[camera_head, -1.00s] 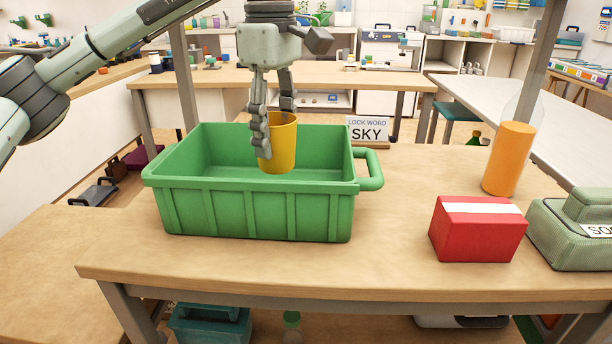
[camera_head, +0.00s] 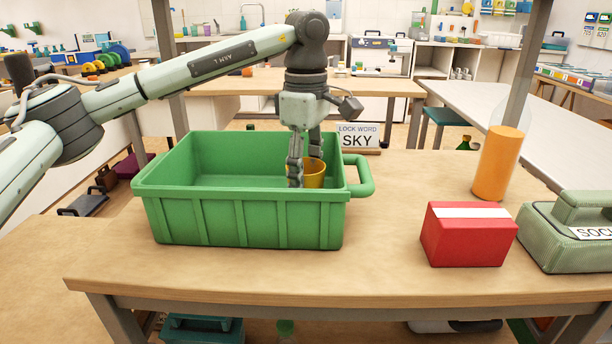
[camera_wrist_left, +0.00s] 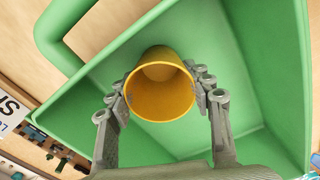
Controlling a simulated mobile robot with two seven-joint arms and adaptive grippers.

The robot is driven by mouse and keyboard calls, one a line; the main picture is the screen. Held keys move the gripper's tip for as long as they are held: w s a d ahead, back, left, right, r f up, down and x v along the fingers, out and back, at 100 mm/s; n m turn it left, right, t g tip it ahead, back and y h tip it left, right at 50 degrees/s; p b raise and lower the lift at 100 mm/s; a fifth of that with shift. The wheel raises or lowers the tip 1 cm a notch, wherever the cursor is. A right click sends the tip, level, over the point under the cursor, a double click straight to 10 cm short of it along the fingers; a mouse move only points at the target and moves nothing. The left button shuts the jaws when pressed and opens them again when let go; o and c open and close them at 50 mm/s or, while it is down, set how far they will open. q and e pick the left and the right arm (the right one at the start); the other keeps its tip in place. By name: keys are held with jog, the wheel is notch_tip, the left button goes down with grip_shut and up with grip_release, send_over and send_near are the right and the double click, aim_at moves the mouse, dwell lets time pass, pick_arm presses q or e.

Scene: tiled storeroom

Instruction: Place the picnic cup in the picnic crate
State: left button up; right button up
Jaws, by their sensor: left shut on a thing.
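The yellow picnic cup (camera_head: 314,174) is inside the green picnic crate (camera_head: 245,218), near its right end. My left gripper (camera_head: 305,178) reaches down into the crate and is shut on the cup. In the left wrist view the cup (camera_wrist_left: 160,90) is gripped between both fingers, its open mouth facing the camera. The crate's walls (camera_wrist_left: 255,50) surround it there. The cup's lower part is hidden behind the crate's front wall in the head view, so I cannot tell whether it touches the floor. My right gripper is not in view.
A red box with a white stripe (camera_head: 468,236) and a pale green case (camera_head: 575,240) stand on the table to the right. An orange cylinder (camera_head: 497,163) stands behind them. The tabletop in front is clear.

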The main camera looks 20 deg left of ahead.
pick_arm(q)
jog(key=shift+f, duration=0.1)
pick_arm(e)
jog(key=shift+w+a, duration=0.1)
pick_arm(q)
jog(key=shift+f, duration=0.1)
jog(key=o, duration=1)
jog(key=shift+c, duration=0.2)
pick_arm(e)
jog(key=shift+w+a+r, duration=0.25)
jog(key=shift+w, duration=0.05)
pick_arm(q)
notch_tip(320, 180, up, 12)
jog(key=p, duration=0.1)
jog(key=shift+r, duration=0.2)
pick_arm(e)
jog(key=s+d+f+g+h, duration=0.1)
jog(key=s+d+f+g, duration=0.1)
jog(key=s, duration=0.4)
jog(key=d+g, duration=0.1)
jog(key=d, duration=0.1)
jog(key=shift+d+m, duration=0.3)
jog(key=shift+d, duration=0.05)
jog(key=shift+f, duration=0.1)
